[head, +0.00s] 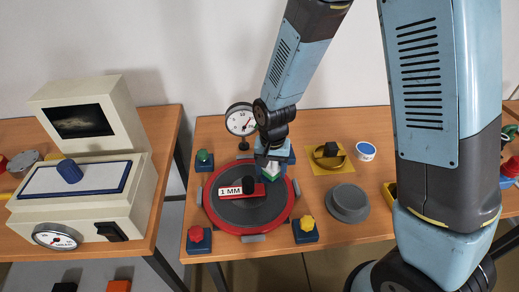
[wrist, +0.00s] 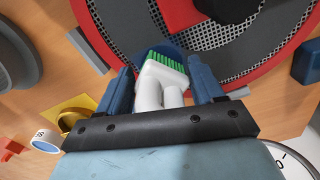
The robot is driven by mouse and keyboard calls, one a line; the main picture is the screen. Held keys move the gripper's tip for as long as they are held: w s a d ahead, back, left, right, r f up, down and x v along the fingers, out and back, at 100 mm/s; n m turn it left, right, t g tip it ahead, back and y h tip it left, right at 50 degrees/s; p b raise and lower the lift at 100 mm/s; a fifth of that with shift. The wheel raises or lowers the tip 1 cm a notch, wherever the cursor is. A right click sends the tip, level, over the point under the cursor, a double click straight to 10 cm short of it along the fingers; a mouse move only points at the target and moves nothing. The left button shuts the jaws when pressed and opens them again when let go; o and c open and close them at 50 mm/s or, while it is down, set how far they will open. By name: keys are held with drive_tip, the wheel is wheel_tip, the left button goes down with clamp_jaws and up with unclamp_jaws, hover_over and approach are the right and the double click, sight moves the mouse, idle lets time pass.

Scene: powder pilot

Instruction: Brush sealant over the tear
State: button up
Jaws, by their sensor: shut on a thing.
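My gripper (head: 268,166) is shut on a small white brush (wrist: 150,84) with green bristles (wrist: 167,60). It holds the brush over the upper right part of the round red-rimmed sieve (head: 213,221). The wrist view shows the white handle between the blue fingers and the bristles pointing toward the grey perforated mesh (wrist: 205,35). I cannot tell whether the bristles touch it. A dark blue rounded piece lies behind the bristles. I cannot make out a tear. A small white tub with a blue top (head: 366,151), possibly the sealant, stands to the right.
A red bar labelled "1 MM" (head: 233,191) with a black knob lies across the sieve. Blue blocks with coloured knobs, such as the yellow one (head: 306,230), surround it. A dial gauge (head: 240,119) stands behind. A yellow mat (head: 318,168) and grey disc (head: 347,202) lie right.

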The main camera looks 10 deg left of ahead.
drive_tip(key=shift+s+a+r, duration=0.1)
drive_tip(key=shift+a+r, duration=0.05)
drive_tip(key=shift+a, duration=0.55)
drive_tip(key=shift+s+a+f, duration=0.15)
drive_tip(key=shift+a+f, duration=0.15)
drive_tip(key=shift+a, duration=0.45)
drive_tip(key=shift+d+r, duration=0.15)
drive_tip(key=shift+d, duration=0.6)
drive_tip(key=shift+w+d+r, duration=0.1)
drive_tip(key=shift+w+d, duration=0.15)
drive_tip(key=shift+d, duration=0.35)
drive_tip(key=shift+w+d+f, duration=0.15)
drive_tip(key=shift+d+f, duration=0.05)
drive_tip(key=shift+d, duration=0.2)
drive_tip(key=shift+w+d+r, duration=0.2)
drive_tip(key=shift+d, duration=0.4)
drive_tip(key=shift+r, duration=3.75)
